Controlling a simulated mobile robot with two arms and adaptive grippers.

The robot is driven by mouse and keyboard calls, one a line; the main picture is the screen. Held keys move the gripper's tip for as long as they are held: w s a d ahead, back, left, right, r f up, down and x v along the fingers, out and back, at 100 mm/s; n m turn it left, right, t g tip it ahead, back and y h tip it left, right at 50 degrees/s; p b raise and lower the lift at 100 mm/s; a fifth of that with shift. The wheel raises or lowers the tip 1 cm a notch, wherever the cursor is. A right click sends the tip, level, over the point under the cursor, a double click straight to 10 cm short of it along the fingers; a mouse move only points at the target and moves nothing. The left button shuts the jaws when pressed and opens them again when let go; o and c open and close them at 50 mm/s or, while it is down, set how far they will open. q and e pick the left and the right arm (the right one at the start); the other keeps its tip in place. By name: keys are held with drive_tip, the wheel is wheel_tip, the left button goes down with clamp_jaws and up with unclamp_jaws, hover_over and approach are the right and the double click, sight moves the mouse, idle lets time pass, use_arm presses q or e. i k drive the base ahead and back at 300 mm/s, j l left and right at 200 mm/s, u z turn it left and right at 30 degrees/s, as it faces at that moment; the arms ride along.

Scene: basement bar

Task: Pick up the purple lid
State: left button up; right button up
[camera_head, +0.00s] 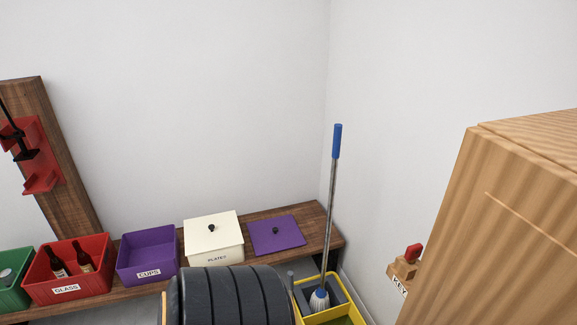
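The purple lid (290,235) lies flat on the right end of the wooden shelf (318,212). It is a thin square panel with a small dark knob (275,231) on top. To its left, apart from the purple lid, stands the white box with its lid on. A purple open box (148,246) labelled CUPS stands left of the white box. Neither of my grippers shows in the head view.
A white box (212,244), a red box (62,276) with bottles and a green box (12,277) line the shelf. A dark ribbed barrel (232,295) stands in front. A mop (335,190) rises from a yellow bucket (350,312). A wooden cabinet (510,230) blocks the right.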

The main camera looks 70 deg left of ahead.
sight(270, 236)
drive_tip(key=l+u, duration=0.15)
drive_tip(key=u, duration=0.35)
drive_tip(key=l+u, duration=0.15)
drive_tip(key=u, duration=0.3)
drive_tip(key=l+u, duration=0.15)
drive_tip(key=u, duration=1.4)
drive_tip(key=i+l, duration=0.05)
drive_tip(key=l, duration=0.05)
